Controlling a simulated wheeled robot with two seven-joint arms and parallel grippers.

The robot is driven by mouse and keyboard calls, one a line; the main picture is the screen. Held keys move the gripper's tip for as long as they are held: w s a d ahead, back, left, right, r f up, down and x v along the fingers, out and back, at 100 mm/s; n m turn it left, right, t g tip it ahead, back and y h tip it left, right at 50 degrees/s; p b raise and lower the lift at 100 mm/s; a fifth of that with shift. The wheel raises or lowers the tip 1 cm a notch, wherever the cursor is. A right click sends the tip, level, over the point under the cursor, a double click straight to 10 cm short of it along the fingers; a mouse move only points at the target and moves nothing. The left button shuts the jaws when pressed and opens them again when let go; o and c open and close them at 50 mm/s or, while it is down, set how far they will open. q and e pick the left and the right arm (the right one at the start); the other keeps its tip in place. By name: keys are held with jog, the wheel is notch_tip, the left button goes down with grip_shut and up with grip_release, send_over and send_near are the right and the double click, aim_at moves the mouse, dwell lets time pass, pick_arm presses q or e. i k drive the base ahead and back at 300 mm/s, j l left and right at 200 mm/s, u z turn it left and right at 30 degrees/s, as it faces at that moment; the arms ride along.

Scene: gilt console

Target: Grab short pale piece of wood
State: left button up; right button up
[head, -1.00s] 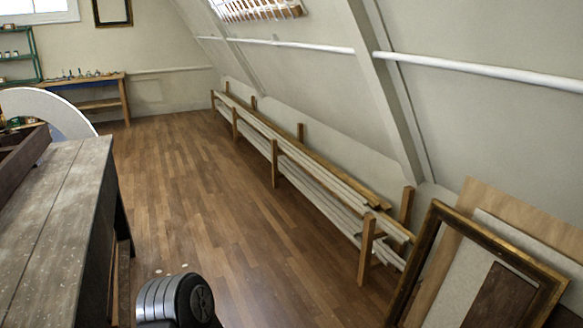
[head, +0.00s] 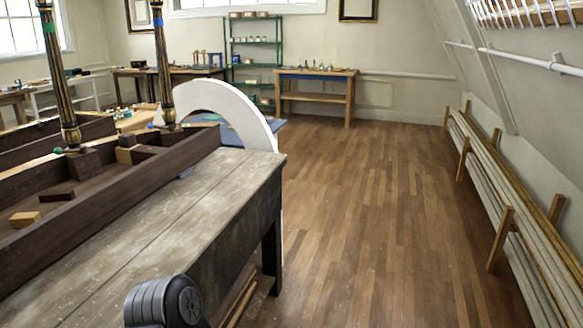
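A small light-brown wood block (head: 25,219) lies at the left, inside a long dark wooden frame on the workbench. Another pale block (head: 126,142) sits near the foot of the far black-and-gold leg (head: 164,70). I cannot tell which of these, if either, is the short pale piece. Neither gripper is in view. A dark rounded part of my own body shows at the bottom, in front of the workbench.
The grey worn workbench (head: 150,215) fills the lower left. A white arched piece (head: 240,108) stands behind it. Dark blocks (head: 57,194) lie in the frame. A rack of long pale lengths (head: 500,200) runs along the right wall. The wooden floor (head: 380,220) between is clear.

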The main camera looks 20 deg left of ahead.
aim_at(24, 220)
jog(key=i+u, duration=0.8)
jog(key=i+l+u, duration=0.25)
jog(key=i+u, duration=0.15)
